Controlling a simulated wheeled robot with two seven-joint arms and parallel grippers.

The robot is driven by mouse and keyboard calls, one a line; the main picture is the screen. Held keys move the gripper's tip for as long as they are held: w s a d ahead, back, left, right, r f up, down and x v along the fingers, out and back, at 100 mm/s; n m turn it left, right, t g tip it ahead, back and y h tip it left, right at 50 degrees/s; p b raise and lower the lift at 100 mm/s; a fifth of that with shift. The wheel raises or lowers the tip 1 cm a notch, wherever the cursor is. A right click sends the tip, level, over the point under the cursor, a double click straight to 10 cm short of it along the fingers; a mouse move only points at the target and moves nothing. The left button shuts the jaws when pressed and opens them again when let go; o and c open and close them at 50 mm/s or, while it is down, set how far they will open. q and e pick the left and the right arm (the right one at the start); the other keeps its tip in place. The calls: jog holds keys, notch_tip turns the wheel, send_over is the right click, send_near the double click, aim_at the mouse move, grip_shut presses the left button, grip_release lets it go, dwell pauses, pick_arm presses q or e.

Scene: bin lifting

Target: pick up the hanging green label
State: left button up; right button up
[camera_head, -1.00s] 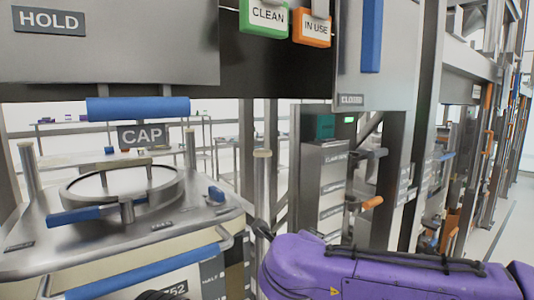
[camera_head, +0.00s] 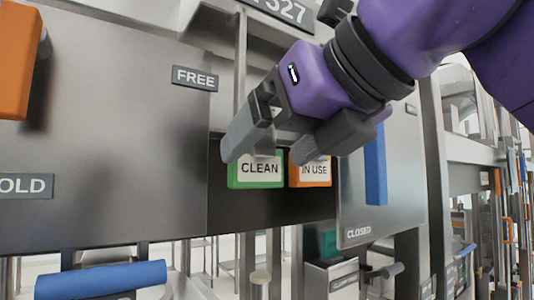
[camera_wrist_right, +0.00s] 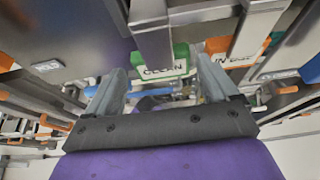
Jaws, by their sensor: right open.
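The green label (camera_head: 256,176), a white card marked CLEAN in a green frame, hangs on the dark strip of the metal panel. It also shows in the right wrist view (camera_wrist_right: 163,66), ahead of the fingers. My right gripper (camera_head: 268,150) is open, its fingers apart and empty. In the head view one finger overlaps the label's upper left and the other reaches in front of the neighbouring orange label's top. In the right wrist view the label appears between and beyond the fingertips (camera_wrist_right: 161,78). Whether the fingers touch anything is unclear. My left gripper is not in view.
An orange IN USE label (camera_head: 312,174) hangs close to the right of the green one. A blue vertical handle (camera_head: 376,170) stands on the panel farther right. A blue bar (camera_head: 100,280) sits at lower left. A FREE plate (camera_head: 195,77) is above left.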

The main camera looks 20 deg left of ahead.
jog(key=shift+x, duration=1.25)
jog(key=shift+w+a+f, duration=0.1)
jog(key=shift+w, duration=0.1)
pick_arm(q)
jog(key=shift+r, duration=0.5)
pick_arm(e)
jog(key=c, duration=0.7)
jog(key=shift+r+p, duration=0.3)
jog(key=shift+r, duration=0.3)
jog(key=shift+s+d+r, duration=0.15)
jog(key=shift+d+r, duration=0.05)
jog(key=shift+r, duration=0.05)
pick_arm(q)
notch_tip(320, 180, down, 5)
jog(key=b, duration=0.5)
pick_arm(e)
jog(key=s+d, duration=0.3)
jog(key=d, duration=0.1)
jog(key=s+d, duration=0.4)
jog(key=d, duration=0.1)
jog(key=s+d, duration=0.4)
jog(key=d, duration=0.1)
jog(key=shift+r, duration=0.3)
